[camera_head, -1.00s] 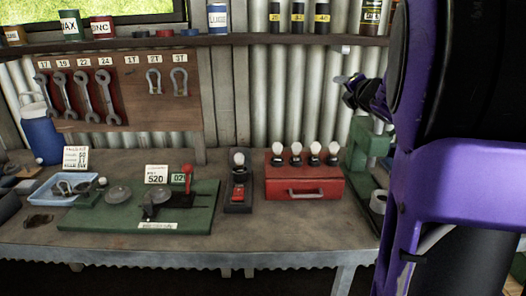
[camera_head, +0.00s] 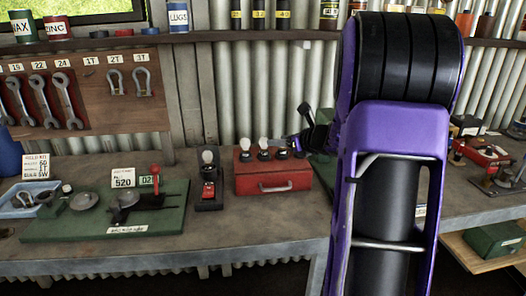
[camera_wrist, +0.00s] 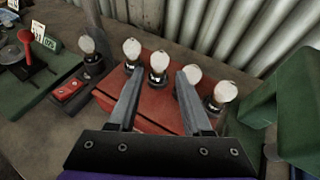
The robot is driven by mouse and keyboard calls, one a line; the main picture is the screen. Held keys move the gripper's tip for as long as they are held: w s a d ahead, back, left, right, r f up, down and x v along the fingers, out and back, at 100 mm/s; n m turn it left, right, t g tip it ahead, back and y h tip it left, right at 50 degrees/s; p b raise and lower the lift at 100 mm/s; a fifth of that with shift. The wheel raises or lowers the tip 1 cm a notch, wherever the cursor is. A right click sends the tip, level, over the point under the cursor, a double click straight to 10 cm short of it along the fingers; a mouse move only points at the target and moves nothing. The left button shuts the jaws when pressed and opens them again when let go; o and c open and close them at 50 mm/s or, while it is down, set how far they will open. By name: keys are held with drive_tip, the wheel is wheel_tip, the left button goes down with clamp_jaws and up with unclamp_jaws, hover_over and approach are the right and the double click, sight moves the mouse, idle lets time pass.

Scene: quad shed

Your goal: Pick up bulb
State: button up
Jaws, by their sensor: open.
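Several white bulbs in dark sockets stand upright in a row on top of a red box (camera_head: 273,182). In the wrist view the bulbs include a left one (camera_wrist: 132,49), a middle one (camera_wrist: 159,61), one partly behind my right finger (camera_wrist: 191,73) and a far right one (camera_wrist: 225,92). Another bulb (camera_head: 208,156) stands on a separate black stand with a red switch (camera_head: 209,190), left of the box. My gripper (camera_wrist: 160,72) is open above the box, its fingers apart and empty. The middle bulb shows between the fingertips. My arm hides part of the head view.
A green board (camera_head: 105,213) with a red-handled device lies left of the stand. A green machine (camera_wrist: 290,118) stands close on the right of the box. Corrugated wall and a shelf (camera_head: 240,37) are behind. Bare bench lies in front.

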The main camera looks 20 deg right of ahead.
sight(264, 147)
drive_tip(key=x, duration=1.2)
drive_tip(key=shift+w+f, duration=0.1)
drive_tip(key=shift+w, duration=0.05)
drive_tip(key=shift+c, duration=0.3)
clamp_jaws()
